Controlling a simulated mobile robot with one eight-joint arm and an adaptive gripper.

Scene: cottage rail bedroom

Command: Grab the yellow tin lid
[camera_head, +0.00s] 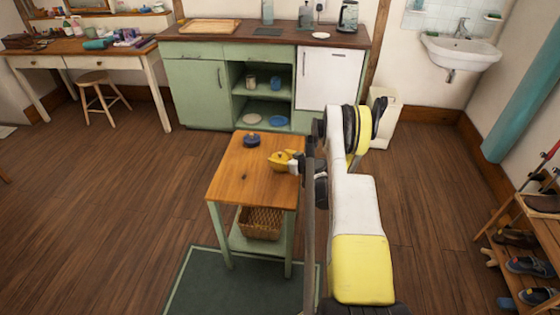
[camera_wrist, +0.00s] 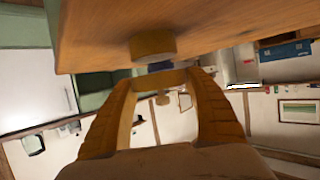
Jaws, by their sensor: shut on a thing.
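The small wooden-topped table (camera_head: 233,170) stands in front of me. At its right edge my gripper (camera_head: 283,160) shows as a small yellow shape, with fingers and lid hard to tell apart. In the wrist view, which is upside down, the orange-yellow fingers (camera_wrist: 161,79) are shut on a thin yellow piece between their tips, seemingly the yellow tin lid (camera_wrist: 161,77). A short yellow round tin (camera_wrist: 153,46) stands on the tabletop, just apart from the held piece. A dark blue round tin (camera_head: 251,140) stands farther left; part of it shows behind (camera_wrist: 161,66).
A wicker basket (camera_head: 260,223) sits on the table's lower shelf. Behind are a green counter (camera_head: 197,95) and a white-fronted cupboard (camera_head: 325,80). A shoe rack (camera_head: 505,232) stands at the right. The floor left of the table is clear.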

